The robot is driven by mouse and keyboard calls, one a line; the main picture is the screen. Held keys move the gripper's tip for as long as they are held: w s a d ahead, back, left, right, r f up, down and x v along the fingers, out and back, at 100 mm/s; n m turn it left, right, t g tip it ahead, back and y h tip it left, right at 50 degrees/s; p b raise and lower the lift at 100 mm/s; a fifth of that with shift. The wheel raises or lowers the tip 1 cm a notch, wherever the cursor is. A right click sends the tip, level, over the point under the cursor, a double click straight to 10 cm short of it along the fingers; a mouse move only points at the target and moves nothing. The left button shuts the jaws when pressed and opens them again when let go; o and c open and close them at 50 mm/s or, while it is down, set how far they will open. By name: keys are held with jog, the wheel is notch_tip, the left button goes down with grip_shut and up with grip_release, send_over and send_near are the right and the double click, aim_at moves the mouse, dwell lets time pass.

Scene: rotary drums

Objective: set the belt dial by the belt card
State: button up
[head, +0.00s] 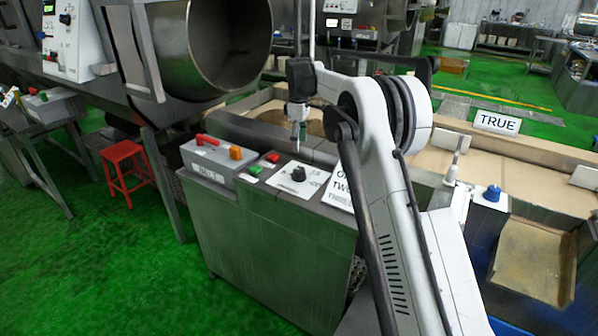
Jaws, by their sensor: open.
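A black dial (298,174) sits on a white plate with small marks on top of the grey metal console. A white card (341,188) lies to its right; it shows "O", "TWO" and a third line I cannot read surely, and my arm hides its right part. Another white card (497,122) reading "TRUE" stands farther back on the right. Which card is the belt card I cannot tell. My gripper (298,140) points down above the far side of the console, behind the dial in the picture. It is open and apart from the dial, with nothing seen in it.
The console also bears a grey box (208,160) with a red handle, a green button (255,170) and a red button (273,157). A blue knob (491,193) is at right. A large steel drum (225,45) and red stool (125,168) are at left.

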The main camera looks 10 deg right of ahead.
aim_at(299, 170)
notch_tip(299, 170, down, 12)
jog(key=shift+f+p, duration=0.2)
jog(key=shift+p, duration=0.5)
jog(key=shift+c, duration=0.4)
jog(key=c, duration=1.1)
